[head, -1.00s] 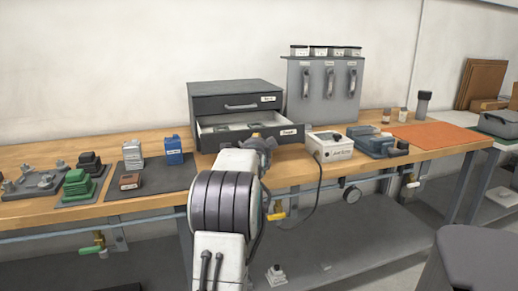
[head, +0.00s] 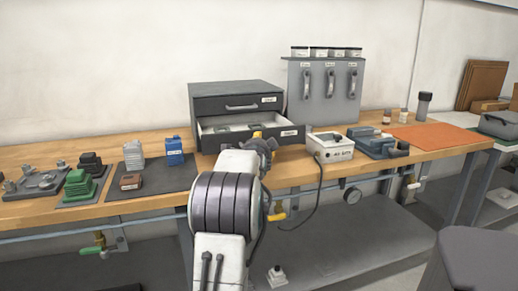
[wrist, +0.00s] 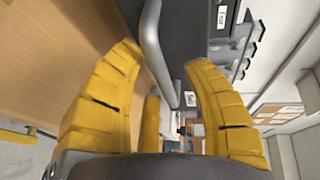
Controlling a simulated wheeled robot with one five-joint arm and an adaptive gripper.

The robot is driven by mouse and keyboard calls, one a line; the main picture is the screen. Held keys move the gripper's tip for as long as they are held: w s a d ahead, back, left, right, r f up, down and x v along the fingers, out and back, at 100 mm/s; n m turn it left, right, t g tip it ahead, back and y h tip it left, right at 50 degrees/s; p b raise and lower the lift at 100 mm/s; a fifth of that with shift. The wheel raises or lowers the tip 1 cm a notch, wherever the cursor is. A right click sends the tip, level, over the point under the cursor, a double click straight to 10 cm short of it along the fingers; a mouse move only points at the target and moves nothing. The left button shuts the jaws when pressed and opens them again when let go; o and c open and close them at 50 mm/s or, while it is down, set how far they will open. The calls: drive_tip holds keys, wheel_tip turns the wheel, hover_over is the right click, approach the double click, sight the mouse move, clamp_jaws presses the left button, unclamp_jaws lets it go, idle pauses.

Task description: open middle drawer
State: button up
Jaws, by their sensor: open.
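A dark grey drawer cabinet (head: 236,88) stands on the wooden bench in the head view. Its upper drawer (head: 218,106) is shut and has a bar handle. The drawer below it (head: 288,137) is pulled out, with its light interior and some dark contents showing. I cannot tell whether another drawer lies beneath. My gripper (wrist: 162,58) is open in the wrist view, with yellow fingers on either side of a grey bar handle (wrist: 153,30). I cannot tell whether they touch it. In the head view my arm hides most of the gripper and the pulled-out drawer's handle.
A white box (head: 329,147) with a cable stands right of the cabinet. A grey panel with handles (head: 318,95) is behind it. Blue-grey devices (head: 372,141) and an orange mat (head: 430,136) lie farther right. Small blocks and a dark mat (head: 155,184) are at left.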

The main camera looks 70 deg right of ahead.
drive_tip(key=v, duration=1.2)
drive_tip(key=shift+r, duration=0.1)
idle(0.6)
